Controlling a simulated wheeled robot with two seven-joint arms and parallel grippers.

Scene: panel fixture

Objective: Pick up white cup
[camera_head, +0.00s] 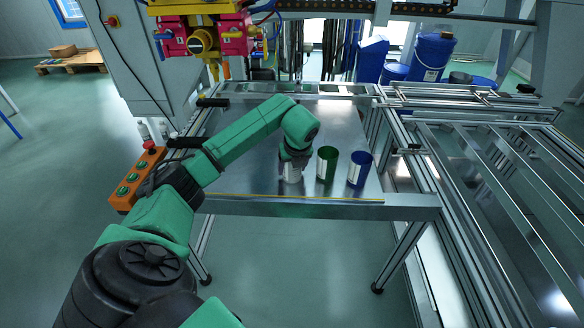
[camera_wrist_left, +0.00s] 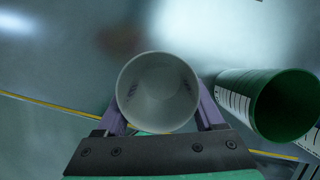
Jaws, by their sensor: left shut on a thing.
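The white cup (camera_wrist_left: 157,92) is between the two fingers of my left gripper (camera_wrist_left: 160,118) in the left wrist view, with its open mouth facing the camera. The fingers close on its two sides. In the head view the white cup (camera_head: 291,174) shows below my left gripper (camera_head: 294,160), at the metal table. The gripper covers its upper part. I cannot tell whether its base touches the table. My right gripper is not in view.
A green cup (camera_head: 327,164) stands close to the right of the white cup, and a blue cup (camera_head: 359,168) stands beyond it. The metal table (camera_head: 340,120) is clear behind them. An orange button box (camera_head: 136,180) is at the table's left.

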